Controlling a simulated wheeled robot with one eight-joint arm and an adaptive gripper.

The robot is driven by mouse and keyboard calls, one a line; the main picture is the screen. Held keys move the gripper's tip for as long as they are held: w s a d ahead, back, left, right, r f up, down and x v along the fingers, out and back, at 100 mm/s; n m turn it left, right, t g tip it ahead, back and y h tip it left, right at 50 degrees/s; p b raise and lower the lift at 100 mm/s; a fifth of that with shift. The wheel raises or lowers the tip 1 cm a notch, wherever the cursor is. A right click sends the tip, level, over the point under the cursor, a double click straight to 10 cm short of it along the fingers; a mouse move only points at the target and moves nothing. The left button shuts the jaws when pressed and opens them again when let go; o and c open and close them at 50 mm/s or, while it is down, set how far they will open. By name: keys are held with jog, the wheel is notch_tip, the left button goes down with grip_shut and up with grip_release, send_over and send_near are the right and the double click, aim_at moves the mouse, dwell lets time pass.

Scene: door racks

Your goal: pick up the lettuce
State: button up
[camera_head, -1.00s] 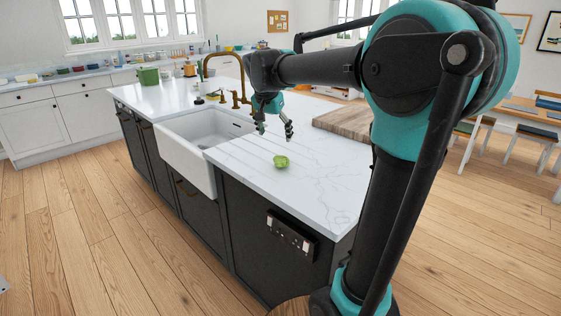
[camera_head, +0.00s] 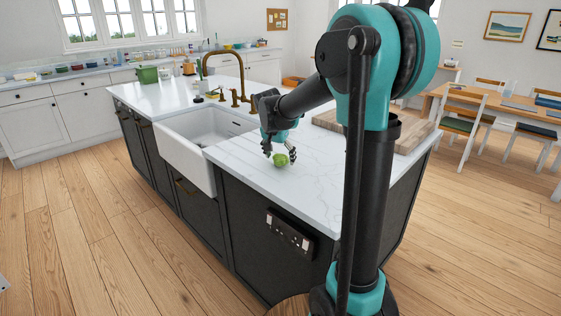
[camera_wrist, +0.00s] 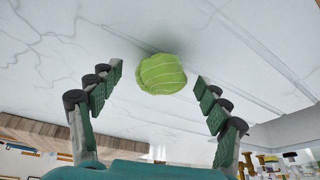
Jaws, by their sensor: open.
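The lettuce (camera_head: 281,160) is a small round light-green head on the white marble countertop, to the right of the sink. My gripper (camera_head: 279,155) is just above and around it, fingers pointing down, one on each side. In the wrist view the lettuce (camera_wrist: 161,74) lies ahead of and between the two spread fingers of my gripper (camera_wrist: 158,80). Gaps show on both sides of the lettuce there, so the fingers are apart from it.
A white sink (camera_head: 200,140) with a brass faucet (camera_head: 226,70) is left of the lettuce. A wooden board (camera_head: 408,136) lies on the counter to the right. A green pot (camera_head: 147,75) stands at the far end. The marble around the lettuce is clear.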

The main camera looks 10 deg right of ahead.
jog(key=shift+f, duration=0.2)
jog(key=c, duration=1.1)
jog(key=shift+c, duration=0.2)
jog(key=shift+r, duration=0.15)
